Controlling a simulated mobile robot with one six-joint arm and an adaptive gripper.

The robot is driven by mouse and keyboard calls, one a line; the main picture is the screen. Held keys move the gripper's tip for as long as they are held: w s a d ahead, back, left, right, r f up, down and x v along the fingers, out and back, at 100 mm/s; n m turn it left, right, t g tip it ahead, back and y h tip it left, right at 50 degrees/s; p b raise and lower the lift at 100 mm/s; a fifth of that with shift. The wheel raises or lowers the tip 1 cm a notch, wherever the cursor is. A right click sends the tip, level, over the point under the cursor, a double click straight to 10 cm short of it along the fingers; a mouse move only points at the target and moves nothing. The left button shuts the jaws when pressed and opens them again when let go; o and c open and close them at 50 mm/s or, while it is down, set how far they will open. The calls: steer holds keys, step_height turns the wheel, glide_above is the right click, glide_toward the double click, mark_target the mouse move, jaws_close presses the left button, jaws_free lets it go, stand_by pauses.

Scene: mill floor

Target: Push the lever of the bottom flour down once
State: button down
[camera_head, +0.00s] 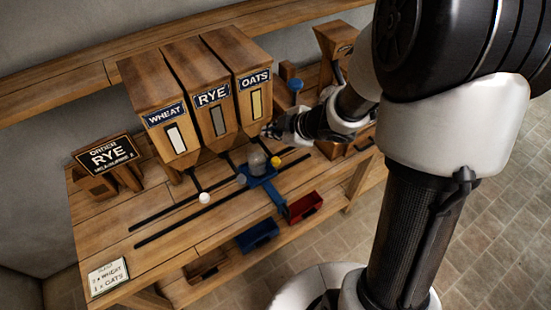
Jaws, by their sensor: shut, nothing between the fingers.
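Three wooden flour bins stand side by side on the bench, labelled WHEAT (165,115), RYE (212,95) and OATS (254,79). Each has a dark lever below it with a round knob: a white knob (204,198) under wheat, a grey knob (241,179) under rye and a yellow knob (276,161) under oats. A small card (108,276) at the bench's front left reads what looks like 2 x WHEAT above 1 x OATS. My gripper (268,130) is shut and empty beside the lower part of the oats bin, above the yellow knob and apart from it.
A blue carriage (262,180) with a greyish rounded vessel (257,161) sits among the levers, near dark rails (180,222). An ORDER RYE sign (108,155) stands left. Blue (257,236) and red (304,207) trays are at the front. A wooden hopper (335,45) stands behind my arm.

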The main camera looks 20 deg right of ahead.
steer(key=b, duration=0.7)
glide_above(275, 163)
steer(key=f, duration=0.7)
steer(key=shift+w+a, duration=0.1)
steer(key=shift+w, duration=0.2)
steer(key=shift+f+b, duration=0.3)
steer(key=shift+f, duration=0.25)
steer(key=shift+f, duration=0.1)
steer(key=shift+f, duration=0.35)
steer(key=shift+f+b, duration=2.35)
steer(key=shift+f, duration=0.15)
stand_by(2.3)
